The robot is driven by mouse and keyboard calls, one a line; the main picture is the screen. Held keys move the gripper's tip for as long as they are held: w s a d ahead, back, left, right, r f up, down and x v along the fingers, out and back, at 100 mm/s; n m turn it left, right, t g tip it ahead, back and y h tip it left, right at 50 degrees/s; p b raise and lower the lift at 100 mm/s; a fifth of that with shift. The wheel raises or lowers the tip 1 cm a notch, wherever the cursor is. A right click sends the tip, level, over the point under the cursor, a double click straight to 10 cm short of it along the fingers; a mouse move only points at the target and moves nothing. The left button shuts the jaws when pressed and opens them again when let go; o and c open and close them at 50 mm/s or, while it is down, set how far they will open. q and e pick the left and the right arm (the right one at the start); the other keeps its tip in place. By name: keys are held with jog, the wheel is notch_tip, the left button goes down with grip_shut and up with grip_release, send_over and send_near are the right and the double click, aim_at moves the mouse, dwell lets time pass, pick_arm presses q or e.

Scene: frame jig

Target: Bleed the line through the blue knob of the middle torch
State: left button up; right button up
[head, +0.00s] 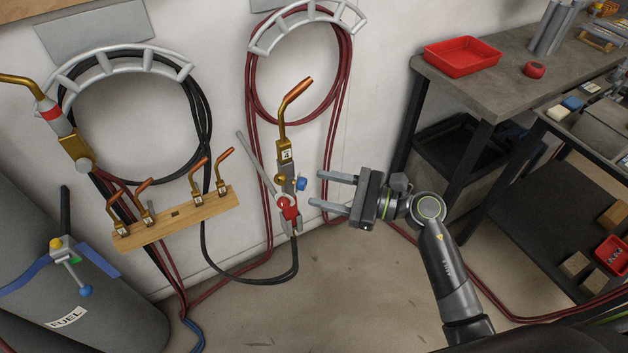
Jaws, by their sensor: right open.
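A brass torch (285,155) with a copper tip and a small numbered label stands upright in a wall holder at the picture's centre. Its blue knob (301,184) sticks out on its right side, and a red knob (288,207) sits lower down. My right gripper (317,188) comes in from the right with its two fingers apart, one above the other. The fingertips are close to the right of the blue knob; whether they touch it, I cannot tell. Another torch (67,138) with a red band hangs at the left. My left gripper is not in view.
A wooden rack (178,217) with several copper tips is left of the torch. Red hoses (343,100) and black hoses (200,115) hang on wall hooks. A grey fuel cylinder (110,300) stands lower left. A workbench (490,85) with a red tray (462,55) is at right.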

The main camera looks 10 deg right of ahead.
aim_at(301, 184)
jog(key=shift+x, duration=1.4)
jog(key=c, duration=1)
